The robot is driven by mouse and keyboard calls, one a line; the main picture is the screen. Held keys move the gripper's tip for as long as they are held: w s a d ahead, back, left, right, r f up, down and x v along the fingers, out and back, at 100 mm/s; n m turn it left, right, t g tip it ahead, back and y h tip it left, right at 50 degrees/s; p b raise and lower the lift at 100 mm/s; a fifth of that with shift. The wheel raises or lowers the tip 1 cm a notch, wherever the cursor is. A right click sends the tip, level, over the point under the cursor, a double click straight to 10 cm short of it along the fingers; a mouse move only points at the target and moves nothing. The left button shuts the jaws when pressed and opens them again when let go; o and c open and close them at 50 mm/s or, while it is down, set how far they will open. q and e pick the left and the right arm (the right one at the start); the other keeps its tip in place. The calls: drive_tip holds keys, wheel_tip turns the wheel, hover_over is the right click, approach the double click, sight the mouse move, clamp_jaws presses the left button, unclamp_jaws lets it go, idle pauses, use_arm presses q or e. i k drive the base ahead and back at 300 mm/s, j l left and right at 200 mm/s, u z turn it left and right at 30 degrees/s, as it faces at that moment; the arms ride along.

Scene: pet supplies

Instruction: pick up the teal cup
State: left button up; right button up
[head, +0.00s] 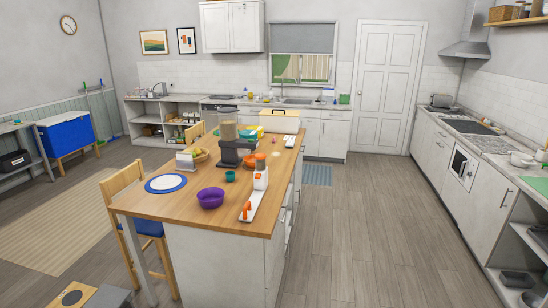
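A small teal cup (230,176) stands on the wooden top of the kitchen island (180,207), in the middle of the head view. It is just in front of a dark coffee-machine-like appliance (233,153) and behind a purple bowl (210,198). The cup is small in the picture, so its inside and any handle cannot be made out. Neither of my grippers shows in the head view, and nothing is seen touching the cup.
A white and orange bottle (261,178) and a white tray with orange items (252,206) stand right of the cup. A blue-rimmed plate (166,183) lies left. A wooden chair (122,187) stands at the island's left side. The floor (375,220) right of the island is clear.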

sight(231, 176)
drive_tip(key=i+l+z, duration=0.2)
drive_tip(key=i, duration=0.85)
drive_tip(key=i+z, duration=0.15)
drive_tip(key=i, duration=0.95)
drive_tip(key=i+u, duration=0.45)
drive_tip(key=i+l+u, duration=0.2)
drive_tip(key=u, duration=0.2)
drive_tip(key=i+l+u, duration=0.25)
drive_tip(key=u, duration=0.2)
drive_tip(key=i+l+u, duration=0.25)
drive_tip(key=l+u, duration=0.15)
drive_tip(key=i+l+u, duration=0.15)
drive_tip(key=l+u, duration=0.3)
drive_tip(key=i+l+u, duration=0.1)
drive_tip(key=l+u, duration=0.75)
drive_tip(key=l, duration=0.15)
drive_tip(key=l+u, duration=0.4)
drive_tip(key=k+l, duration=0.05)
drive_tip(key=l, duration=0.05)
